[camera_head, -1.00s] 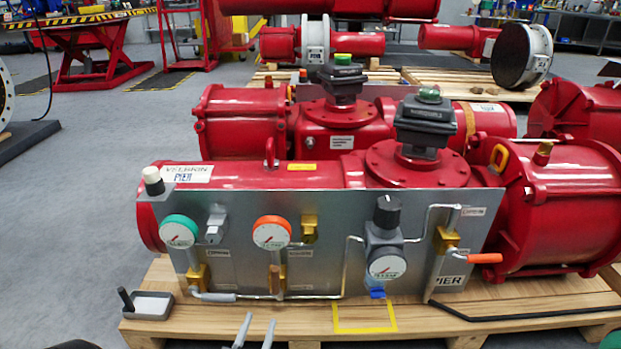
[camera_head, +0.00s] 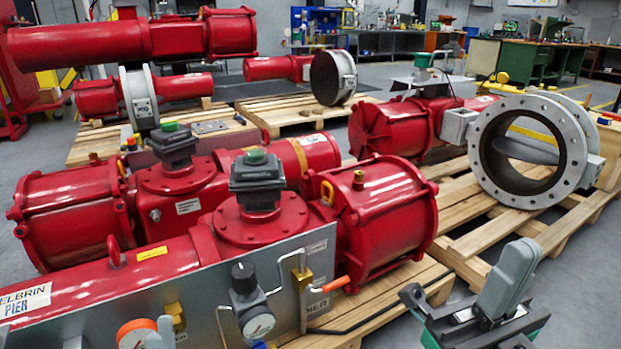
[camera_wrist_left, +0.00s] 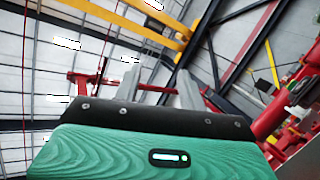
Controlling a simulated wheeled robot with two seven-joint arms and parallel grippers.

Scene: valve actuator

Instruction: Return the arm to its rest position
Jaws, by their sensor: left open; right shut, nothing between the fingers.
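My left gripper (camera_head: 160,334) shows only its pale grey fingertips at the bottom edge of the head view, in front of the valve panel near the orange-rimmed gauge. In the left wrist view, its two grey fingers (camera_wrist_left: 155,85) stand apart with nothing between them, above the green and dark gripper body. My right gripper (camera_head: 412,296) is at the lower right of the head view, its body dark with green edges; it is shut and empty. It appears over the grey floor, right of the valve panel. Most of both arms is out of view.
The grey valve panel (camera_head: 200,292) with gauges and an orange-handled lever (camera_head: 336,284) stands before the red actuators (camera_head: 375,215). A large flanged ring valve (camera_head: 486,165) sits on a wooden pallet (camera_head: 500,235) at right. The left wrist view faces the ceiling and red equipment.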

